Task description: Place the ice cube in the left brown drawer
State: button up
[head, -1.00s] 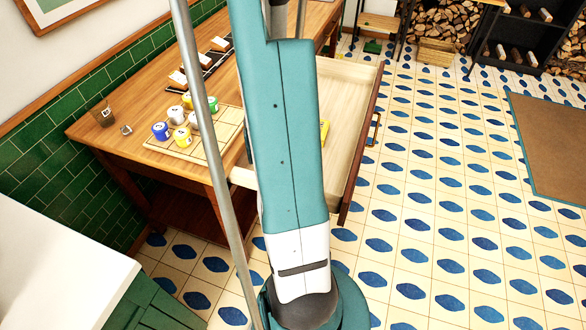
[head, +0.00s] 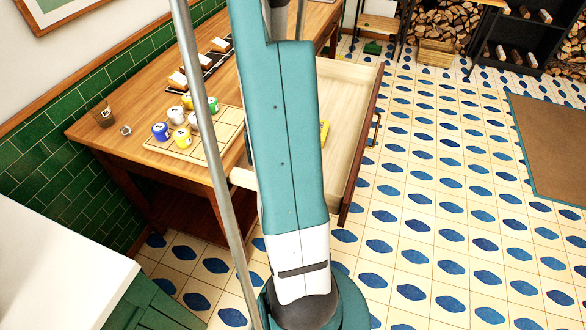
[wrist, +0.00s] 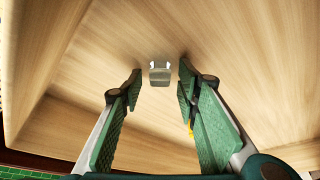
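The brown drawer (head: 350,185) is pulled out of the wooden table, with a pale wood interior; my arm covers part of it in the head view. In the wrist view the pale drawer interior (wrist: 230,35) fills the picture. My gripper (wrist: 158,78) is open inside or just over it, its green fingers wide apart. A small greyish, clear-looking block (wrist: 160,77), which looks like the ice cube, shows between and beyond the fingertips, touching neither finger. I cannot tell whether it rests on the drawer bottom. My gripper is hidden in the head view.
A yellow item (head: 324,133) lies in the drawer. On the table are a glass (head: 103,115), a small clear item (head: 126,130), a board (head: 160,149) with several coloured cups, and a dark rack (head: 208,65). Tiled floor right of the drawer is clear.

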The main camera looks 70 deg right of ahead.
jog(key=shift+r, duration=0.2)
jog(key=p+v, duration=0.3)
jog(key=v, duration=0.9)
jog(key=shift+p, duration=0.3)
dwell(0.6)
